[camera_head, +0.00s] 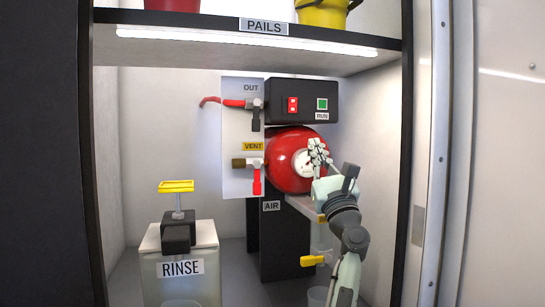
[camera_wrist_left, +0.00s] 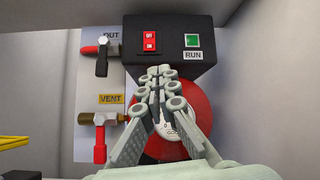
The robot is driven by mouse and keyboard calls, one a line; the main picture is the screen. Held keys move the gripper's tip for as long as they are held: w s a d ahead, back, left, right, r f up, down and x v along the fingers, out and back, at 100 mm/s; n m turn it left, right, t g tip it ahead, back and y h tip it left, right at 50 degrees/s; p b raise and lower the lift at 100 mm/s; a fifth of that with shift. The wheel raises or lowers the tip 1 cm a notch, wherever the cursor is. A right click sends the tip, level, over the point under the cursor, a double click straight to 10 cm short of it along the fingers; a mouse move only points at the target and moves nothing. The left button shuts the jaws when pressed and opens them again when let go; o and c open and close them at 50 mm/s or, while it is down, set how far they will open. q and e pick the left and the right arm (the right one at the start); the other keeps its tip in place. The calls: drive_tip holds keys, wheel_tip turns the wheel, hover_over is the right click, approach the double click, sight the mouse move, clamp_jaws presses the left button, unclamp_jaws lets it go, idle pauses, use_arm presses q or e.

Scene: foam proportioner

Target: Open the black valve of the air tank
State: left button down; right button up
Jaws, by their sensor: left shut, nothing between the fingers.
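The black valve handle (camera_head: 255,121) hangs straight down under the OUT label, on the pipe at the upper left of the red air tank (camera_head: 285,160). In the left wrist view the black handle (camera_wrist_left: 101,62) also points down, at the upper left. My left gripper (camera_head: 316,147) is in front of the tank's right side, to the right of and below the black valve and apart from it. In the left wrist view the gripper's fingers (camera_wrist_left: 161,76) are closed together and empty, covering part of the tank and its gauge. My right gripper is not in view.
A red-handled VENT valve (camera_head: 256,175) sits below the OUT valve. A black box (camera_head: 302,101) with a red switch and green RUN button is above the tank. A RINSE container (camera_head: 180,258) with a yellow handle stands at left. A lit shelf (camera_head: 250,38) is overhead.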

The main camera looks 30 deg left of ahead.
sight(256, 115)
use_arm(q)
wheel_tip(256, 115, up, 5)
drive_tip(key=a+n+g+h+b, duration=0.1)
drive_tip(key=a+n+g+h, duration=0.15)
drive_tip(key=n+g, duration=1.2)
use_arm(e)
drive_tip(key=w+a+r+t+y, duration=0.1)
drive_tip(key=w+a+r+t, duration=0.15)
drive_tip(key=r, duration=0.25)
use_arm(q)
drive_tip(key=a+n+t, duration=0.4)
drive_tip(key=a+t, duration=0.1)
drive_tip(key=a, duration=0.5)
drive_tip(key=shift+w+a, duration=0.15)
drive_tip(key=shift+w, duration=0.05)
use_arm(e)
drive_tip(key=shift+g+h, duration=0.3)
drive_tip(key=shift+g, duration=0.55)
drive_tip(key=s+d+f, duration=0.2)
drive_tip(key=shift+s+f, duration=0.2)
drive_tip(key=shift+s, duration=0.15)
use_arm(q)
drive_tip(key=shift+g, duration=0.25)
